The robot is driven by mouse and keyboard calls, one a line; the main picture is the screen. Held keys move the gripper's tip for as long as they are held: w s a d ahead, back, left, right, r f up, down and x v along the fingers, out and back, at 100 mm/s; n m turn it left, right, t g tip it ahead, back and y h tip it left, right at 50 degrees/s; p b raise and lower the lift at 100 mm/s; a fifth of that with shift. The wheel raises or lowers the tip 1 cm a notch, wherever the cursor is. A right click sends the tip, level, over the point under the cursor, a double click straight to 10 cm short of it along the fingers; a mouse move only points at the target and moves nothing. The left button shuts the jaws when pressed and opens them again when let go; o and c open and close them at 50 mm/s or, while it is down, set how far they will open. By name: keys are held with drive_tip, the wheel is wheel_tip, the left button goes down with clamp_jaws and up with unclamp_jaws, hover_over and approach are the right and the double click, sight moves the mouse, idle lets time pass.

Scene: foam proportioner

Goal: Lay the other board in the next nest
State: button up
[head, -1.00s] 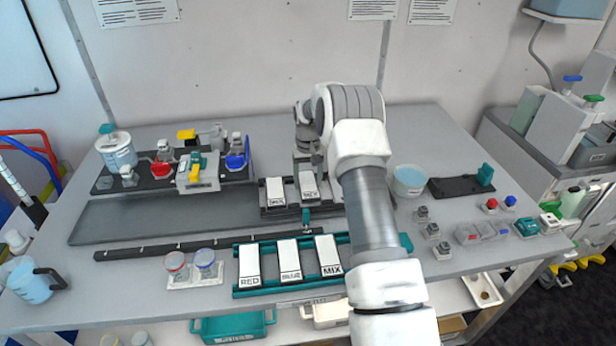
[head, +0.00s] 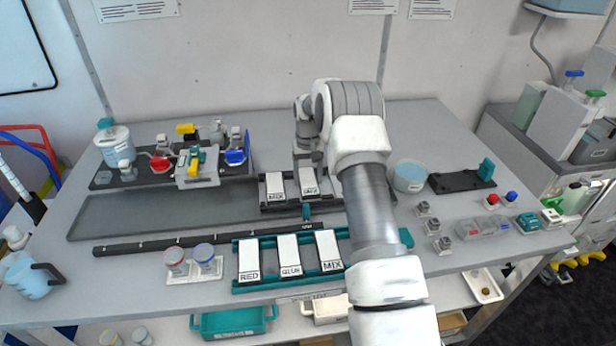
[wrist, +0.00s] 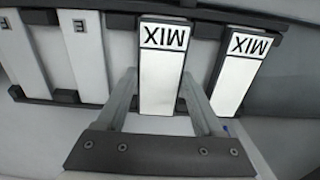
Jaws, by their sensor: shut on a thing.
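My gripper (wrist: 160,98) is shut on a white board labelled MIX (wrist: 163,75), with one finger along each long side. In the head view this board (head: 309,179) is at the dark rack (head: 262,206) in mid-table. Whether it rests fully in its nest or is slightly raised, I cannot tell. A second MIX board (wrist: 240,72) lies alongside, apart from it; in the head view it is on the left (head: 275,187). Two more white boards (wrist: 82,55) show at the left of the wrist view. My arm hides the rack's right part in the head view.
A blue bowl (head: 409,177) stands right of my arm. A grey strip (head: 140,215) at left is clear.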

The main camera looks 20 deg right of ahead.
drive_tip(key=shift+f, duration=0.15)
drive_tip(key=o, duration=1.4)
drive_tip(key=shift+r+p, duration=1.95)
drive_tip(key=shift+r, duration=2.05)
